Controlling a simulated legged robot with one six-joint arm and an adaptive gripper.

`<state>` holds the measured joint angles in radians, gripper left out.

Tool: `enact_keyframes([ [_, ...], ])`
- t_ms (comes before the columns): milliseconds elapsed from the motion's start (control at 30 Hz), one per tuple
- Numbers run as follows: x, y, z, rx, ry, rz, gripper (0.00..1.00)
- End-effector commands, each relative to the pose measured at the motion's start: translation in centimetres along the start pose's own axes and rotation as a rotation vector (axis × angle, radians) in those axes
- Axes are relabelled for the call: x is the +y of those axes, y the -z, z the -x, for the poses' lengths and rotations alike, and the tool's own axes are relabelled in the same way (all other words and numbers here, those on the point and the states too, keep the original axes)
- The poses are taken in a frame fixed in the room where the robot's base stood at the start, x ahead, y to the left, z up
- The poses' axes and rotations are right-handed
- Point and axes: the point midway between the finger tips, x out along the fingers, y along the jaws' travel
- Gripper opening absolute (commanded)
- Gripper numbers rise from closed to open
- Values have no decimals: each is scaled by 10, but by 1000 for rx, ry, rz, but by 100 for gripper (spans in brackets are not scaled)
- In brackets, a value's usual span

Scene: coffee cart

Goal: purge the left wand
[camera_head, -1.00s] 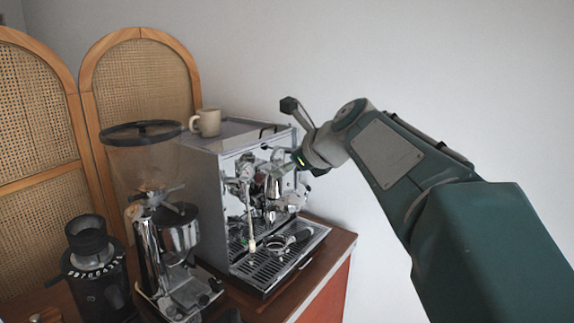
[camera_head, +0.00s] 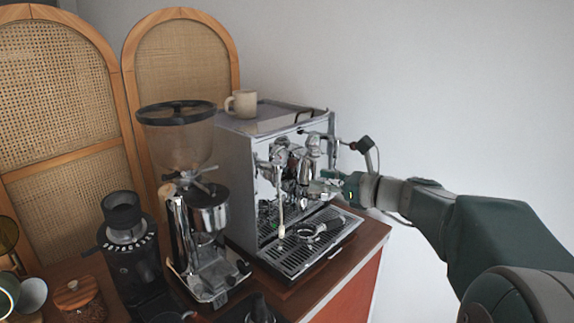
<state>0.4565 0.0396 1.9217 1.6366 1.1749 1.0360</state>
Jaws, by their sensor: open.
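The espresso machine (camera_head: 235,165) stands on the wooden cart with its front facing right. The left wand (camera_head: 280,205) hangs from the left of its front, with its pale tip low over the drip tray (camera_head: 293,257). My gripper (camera_head: 326,184) is in front of the machine's right half, right of the left wand and apart from it. Its jaws are small in view and open, and I see nothing held in them. The group head area behind the gripper is partly hidden. A portafilter (camera_head: 312,229) lies on the drip tray.
A grinder (camera_head: 205,225) with a clear hopper stands left of the machine, and a black grinder (camera_head: 130,245) is farther left. A beige mug (camera_head: 241,104) sits on top of the machine. Cane screens (camera_head: 60,95) stand behind.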

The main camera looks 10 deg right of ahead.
Motion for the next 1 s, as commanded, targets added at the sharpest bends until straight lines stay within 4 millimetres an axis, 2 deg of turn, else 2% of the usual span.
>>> enact_keyframes([
  [133,-6,4,7,-70,35,11,47],
  [267,-8,4,5,-87,44,16,47],
  [367,-8,3,-6,-87,42,17,47],
  [800,-11,-4,-82,-86,41,16,47],
  [1000,-12,-5,-99,-85,43,17,47],
])
